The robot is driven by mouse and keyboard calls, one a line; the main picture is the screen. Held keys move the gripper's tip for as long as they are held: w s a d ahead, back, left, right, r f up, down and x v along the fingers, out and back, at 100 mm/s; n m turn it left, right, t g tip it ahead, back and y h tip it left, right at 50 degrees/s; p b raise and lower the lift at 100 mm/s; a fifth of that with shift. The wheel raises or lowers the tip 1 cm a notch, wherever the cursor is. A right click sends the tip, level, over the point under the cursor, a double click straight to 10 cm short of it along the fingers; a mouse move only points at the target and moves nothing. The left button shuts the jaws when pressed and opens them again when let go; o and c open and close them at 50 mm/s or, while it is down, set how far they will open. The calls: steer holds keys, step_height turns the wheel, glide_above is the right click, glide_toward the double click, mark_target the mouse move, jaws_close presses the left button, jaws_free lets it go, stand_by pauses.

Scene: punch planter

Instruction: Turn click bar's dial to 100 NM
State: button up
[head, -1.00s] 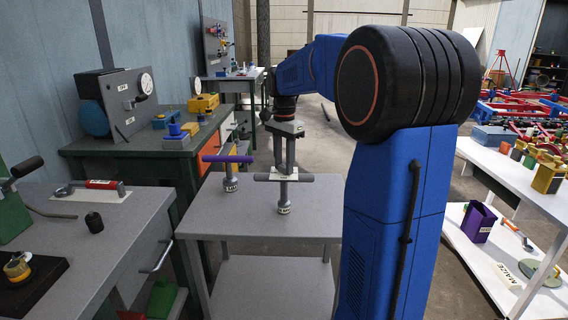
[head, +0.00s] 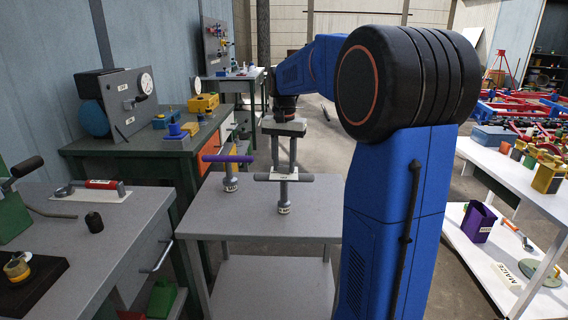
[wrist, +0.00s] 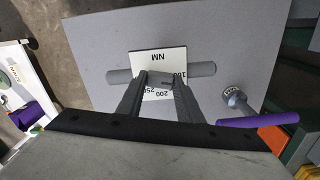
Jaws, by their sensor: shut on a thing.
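The click bar (head: 303,178) is a grey T-shaped tool standing upright on the small grey table. In the wrist view its grey cross handle (wrist: 203,70) lies behind a white scale plate (wrist: 158,60) reading NM, with 100 partly covered and 200 and 250 lower down. My gripper (wrist: 160,82) points down over the plate, shut on the small grey dial (wrist: 161,75) at its middle. My fingers hide part of the scale, so the exact setting is unclear. In the head view my gripper (head: 283,168) is directly above the click bar.
A purple-handled T-shaped tool (head: 229,159) stands close by at the left on the same table (head: 225,222); it also shows in the wrist view (wrist: 258,120). A workbench (head: 60,260) is at the left and white shelving (head: 480,245) at the right.

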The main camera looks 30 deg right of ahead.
mark_target(284, 166)
steer(key=shift+n, duration=1.3)
steer(key=o, duration=1.1)
step_height(284, 166, up, 18)
steer(key=shift+f, duration=0.25)
